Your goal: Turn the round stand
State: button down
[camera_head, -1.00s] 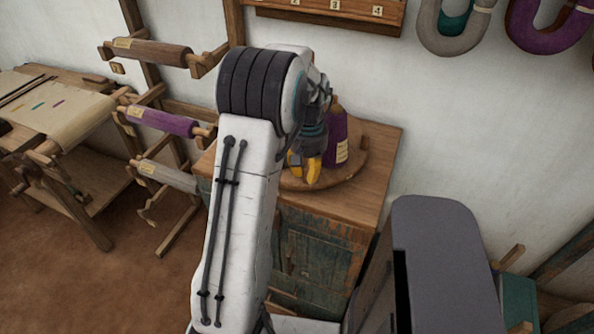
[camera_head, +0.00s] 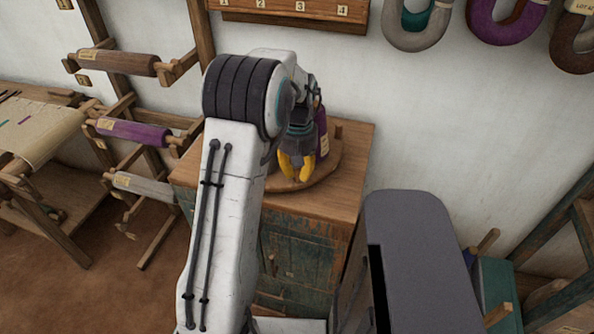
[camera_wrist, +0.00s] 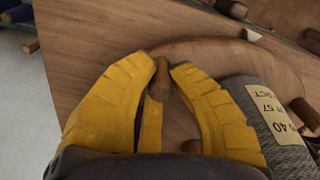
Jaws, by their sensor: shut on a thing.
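The round stand (camera_head: 325,172) is a low wooden disc on top of a small cabinet. My gripper (camera_head: 296,180) is at the stand's near side, fingers pointing down. In the wrist view, its yellow fingers (camera_wrist: 161,80) are shut on an upright wooden peg (camera_wrist: 162,76) at the rim of the round stand (camera_wrist: 215,50). Another peg (camera_head: 338,131) stands at the far right rim. A purple labelled cone (camera_head: 322,130) on the stand is partly hidden behind my gripper.
The cabinet (camera_head: 354,150) has a bare wooden top around the stand. A rack with brown, purple (camera_head: 133,133) and grey rollers stands left. A white wall with hanging yarn hanks (camera_head: 415,25) is behind. A dark green wooden frame (camera_head: 560,240) is at the right.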

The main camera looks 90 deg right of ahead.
jog(key=shift+f, duration=0.1)
jog(key=c, duration=1.1)
grip_release()
jog(key=shift+c, duration=0.2)
jog(key=shift+r, duration=0.2)
notch_tip(320, 180, up, 12)
jog(key=shift+f, duration=0.15)
